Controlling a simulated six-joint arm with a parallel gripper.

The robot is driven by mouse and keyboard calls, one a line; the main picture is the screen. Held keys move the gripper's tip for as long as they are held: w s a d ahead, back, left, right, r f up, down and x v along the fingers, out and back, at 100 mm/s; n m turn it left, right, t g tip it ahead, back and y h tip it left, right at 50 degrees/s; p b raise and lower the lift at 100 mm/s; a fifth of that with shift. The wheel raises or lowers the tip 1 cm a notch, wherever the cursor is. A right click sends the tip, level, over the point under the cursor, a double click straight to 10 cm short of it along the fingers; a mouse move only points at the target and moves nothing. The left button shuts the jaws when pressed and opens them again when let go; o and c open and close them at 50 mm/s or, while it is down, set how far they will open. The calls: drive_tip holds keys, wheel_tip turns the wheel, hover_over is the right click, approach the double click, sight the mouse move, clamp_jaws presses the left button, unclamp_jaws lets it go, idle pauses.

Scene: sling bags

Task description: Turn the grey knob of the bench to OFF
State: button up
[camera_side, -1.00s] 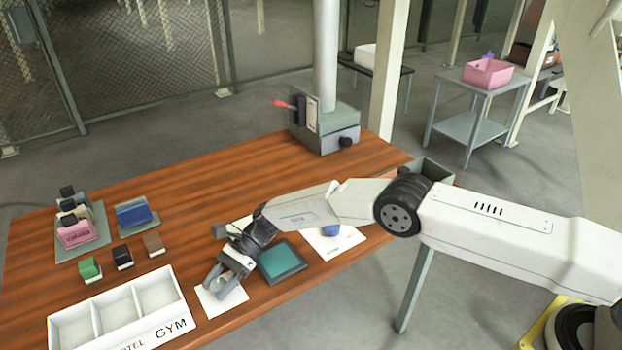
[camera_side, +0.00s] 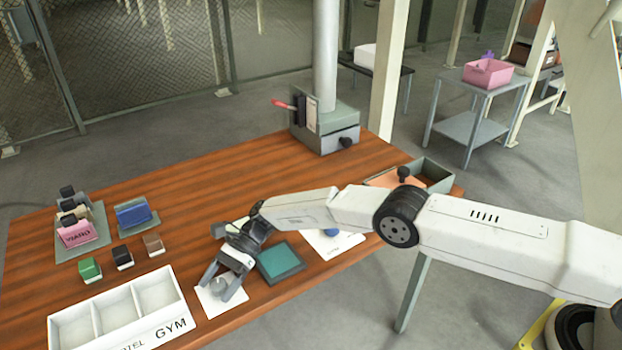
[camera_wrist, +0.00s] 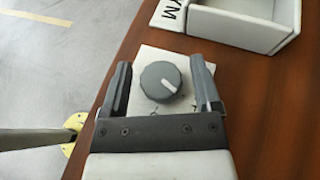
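The grey knob (camera_wrist: 161,82) has a white pointer line and sits on a white plate (camera_wrist: 150,57) near the table's front edge. My gripper (camera_wrist: 160,75) is open, with one finger on each side of the knob and gaps between fingers and knob. In the side view my gripper (camera_side: 224,285) is low over the white plate (camera_side: 222,303), with the knob (camera_side: 220,284) partly hidden between the fingers.
A white tray (camera_side: 122,301) with compartments, one marked GYM, stands left of the plate. A teal pad in a dark frame (camera_side: 281,262) and a blue knob (camera_side: 331,232) on a white card lie to the right. Small coloured blocks (camera_side: 122,257) are farther back.

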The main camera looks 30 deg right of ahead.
drive_tip(key=shift+d, duration=0.1)
idle(0.3)
drive_tip(key=shift+v, duration=3.8)
drive_tip(key=shift+r, duration=0.2)
drive_tip(key=shift+a+r+m+t+y, duration=0.2)
drive_tip(key=shift+a+m+t+y, duration=0.3)
drive_tip(key=shift+m+t, duration=0.15)
drive_tip(key=shift+s+a+r+m+t+y, duration=0.1)
drive_tip(key=shift+s+m+t+y, duration=0.05)
drive_tip(key=shift+m+t, duration=0.35)
drive_tip(key=shift+s+r+m+t+y, duration=0.15)
drive_tip(key=shift+m+t, duration=0.1)
drive_tip(key=shift+t, duration=0.3)
drive_tip(key=shift+s+d+f+m+t, duration=0.1)
drive_tip(key=shift+s+m+t, duration=0.2)
drive_tip(key=shift+m+t, duration=0.15)
drive_tip(key=shift+s+d+f+m+t, duration=0.15)
drive_tip(key=shift+s+m+t, duration=0.2)
drive_tip(key=shift+t, duration=0.2)
drive_tip(key=shift+s+d+f+m+t+h, duration=0.1)
drive_tip(key=shift+s+d+m+t+h, duration=0.15)
drive_tip(key=shift+s+m+t, duration=0.2)
drive_tip(key=shift+s+d+f+m+t+h, duration=0.1)
drive_tip(key=shift+s+d+m+t+h, duration=0.05)
drive_tip(key=shift+s+d+m+t, duration=0.25)
drive_tip(key=shift+a, duration=0.15)
drive_tip(key=shift+x, duration=3.85)
